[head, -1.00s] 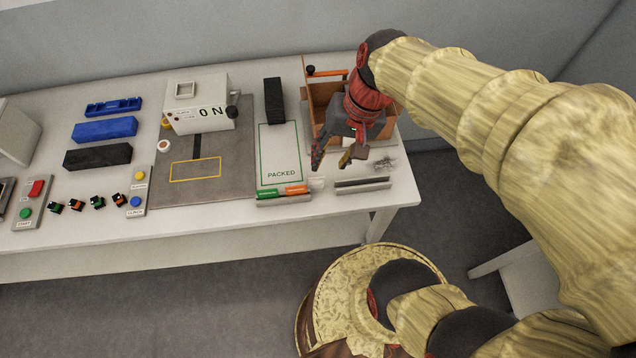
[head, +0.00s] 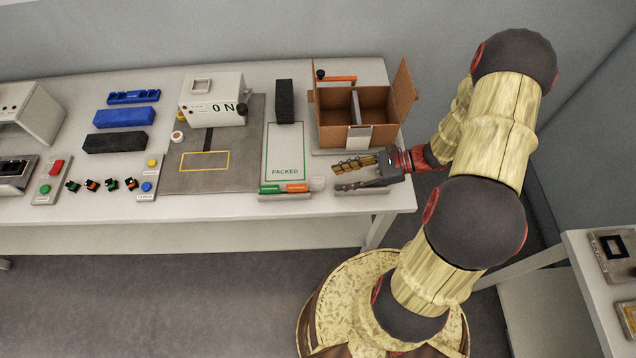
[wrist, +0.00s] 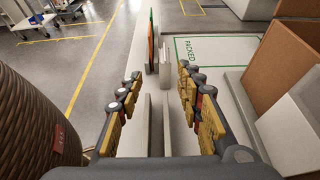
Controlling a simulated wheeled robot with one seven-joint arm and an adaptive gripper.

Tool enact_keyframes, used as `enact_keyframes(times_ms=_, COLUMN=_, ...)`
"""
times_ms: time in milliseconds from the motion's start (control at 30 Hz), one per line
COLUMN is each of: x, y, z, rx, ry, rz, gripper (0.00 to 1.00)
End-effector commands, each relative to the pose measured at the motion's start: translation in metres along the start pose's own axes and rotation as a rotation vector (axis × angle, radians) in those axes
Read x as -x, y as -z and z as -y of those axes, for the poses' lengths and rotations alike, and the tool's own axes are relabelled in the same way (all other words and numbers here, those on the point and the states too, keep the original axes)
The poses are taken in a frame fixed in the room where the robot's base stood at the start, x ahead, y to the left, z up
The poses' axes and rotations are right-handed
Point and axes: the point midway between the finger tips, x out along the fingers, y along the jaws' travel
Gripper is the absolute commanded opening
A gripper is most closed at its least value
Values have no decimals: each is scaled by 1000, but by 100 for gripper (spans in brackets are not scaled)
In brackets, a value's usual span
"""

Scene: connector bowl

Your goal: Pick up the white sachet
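The white sachet (head: 316,184) appears as a small pale upright piece at the right end of a row, beside an orange sachet (head: 296,187) and a green one (head: 270,188). In the wrist view the white sachet (wrist: 165,66) stands ahead of my gripper, between the lines of its fingers. My gripper (head: 338,177) is low over the table's right front, pointing left at the row. Its fingers are wide apart and empty, and the wrist view shows the gap (wrist: 160,76). The fingertips are short of the sachet.
An open cardboard box (head: 388,132) with a divider stands behind my gripper. A grey slotted holder (head: 362,191) lies beneath the fingers. The PACKED mat (head: 285,150) and a black block (head: 285,100) are to the left. The table's front edge is close.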

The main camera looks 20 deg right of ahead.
Motion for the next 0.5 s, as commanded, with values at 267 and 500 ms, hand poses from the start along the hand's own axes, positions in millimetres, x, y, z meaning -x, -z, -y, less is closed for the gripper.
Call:
enact_keyframes(times_ms=267, x=-27, y=0, z=0, rx=-1, ry=-2, rz=1, gripper=36)
enact_keyframes(times_ms=500, x=-58, y=-8, z=8, rx=1, ry=-4, rz=1, gripper=36)
